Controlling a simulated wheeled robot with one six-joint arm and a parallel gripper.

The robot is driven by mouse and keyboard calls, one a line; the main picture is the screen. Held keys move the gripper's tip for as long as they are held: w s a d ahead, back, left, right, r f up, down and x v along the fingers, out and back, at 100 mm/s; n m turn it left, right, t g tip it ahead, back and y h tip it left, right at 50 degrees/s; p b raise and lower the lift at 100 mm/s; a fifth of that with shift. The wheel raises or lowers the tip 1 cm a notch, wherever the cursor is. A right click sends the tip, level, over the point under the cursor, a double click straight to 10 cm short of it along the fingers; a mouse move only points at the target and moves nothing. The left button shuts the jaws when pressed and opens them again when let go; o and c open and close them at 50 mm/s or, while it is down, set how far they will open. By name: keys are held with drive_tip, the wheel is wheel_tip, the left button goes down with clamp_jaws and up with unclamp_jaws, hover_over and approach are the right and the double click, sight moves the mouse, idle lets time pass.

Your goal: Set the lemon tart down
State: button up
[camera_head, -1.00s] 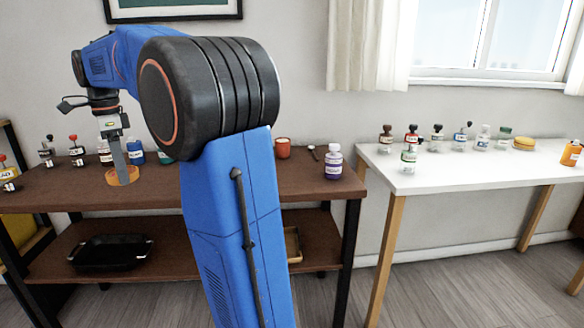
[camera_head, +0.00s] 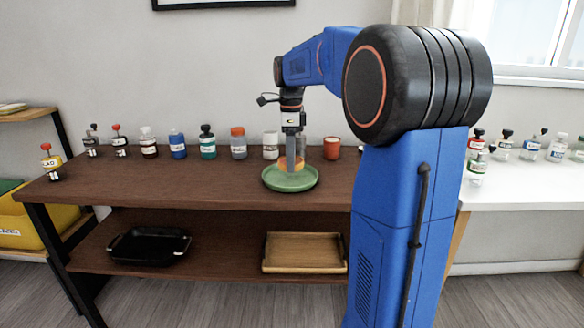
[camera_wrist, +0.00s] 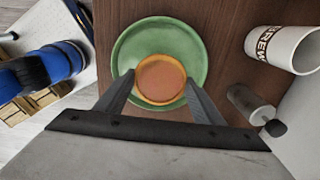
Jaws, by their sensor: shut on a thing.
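The lemon tart (camera_wrist: 160,79), a round orange-rimmed pastry, is between the two fingers of my gripper (camera_wrist: 162,92) in the wrist view. My gripper is shut on it. Beneath it is a green round plate (camera_wrist: 122,60) on the brown table. In the head view my gripper (camera_head: 291,168) points straight down over the green plate (camera_head: 290,185), with the tart (camera_head: 299,162) partly hidden by the fingers. The tart lies within the plate's outline. I cannot tell whether it touches the plate.
The table left of the plate is clear. A white table (camera_head: 515,190) with bottles is at right.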

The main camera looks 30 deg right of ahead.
drive_tip(key=shift+a+f, duration=0.1)
drive_tip(key=shift+f, duration=1.65)
drive_tip(key=shift+f, duration=0.15)
drive_tip(key=o, duration=1.1)
